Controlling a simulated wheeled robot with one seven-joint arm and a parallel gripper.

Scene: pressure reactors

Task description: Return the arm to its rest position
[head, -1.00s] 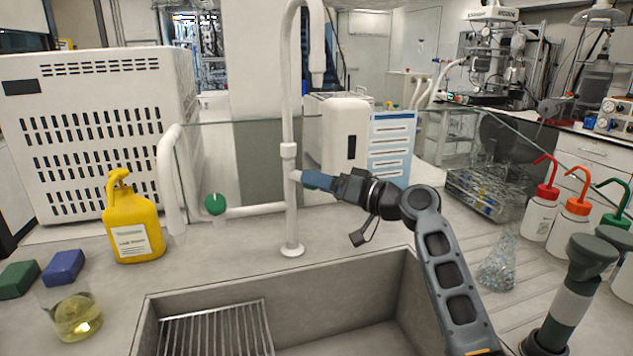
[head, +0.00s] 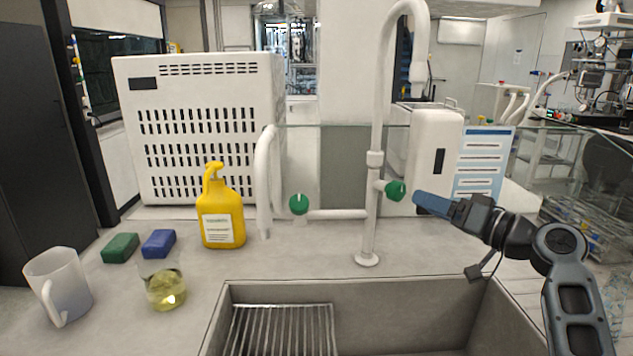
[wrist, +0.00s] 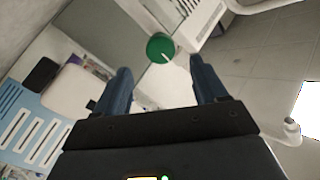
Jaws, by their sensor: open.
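My gripper (head: 418,199) is at the right of the head view, its blue fingers pointing left toward the tap. In the wrist view, its two fingers (wrist: 161,77) stand apart with nothing between them. The right green tap knob (head: 395,190) is just left of the fingertips in the head view. A green knob (wrist: 160,48) shows beyond the fingertips in the wrist view, apart from them. My arm is bent and reaches in from the lower right, above the right side of the sink.
The white tap (head: 373,220) rises behind the sink (head: 430,305). A yellow bottle (head: 221,215), blue block (head: 159,243), green block (head: 120,247), beaker of yellow liquid (head: 166,290) and white mug (head: 60,287) stand left. A white cabinet-like unit (head: 435,155) is behind my gripper.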

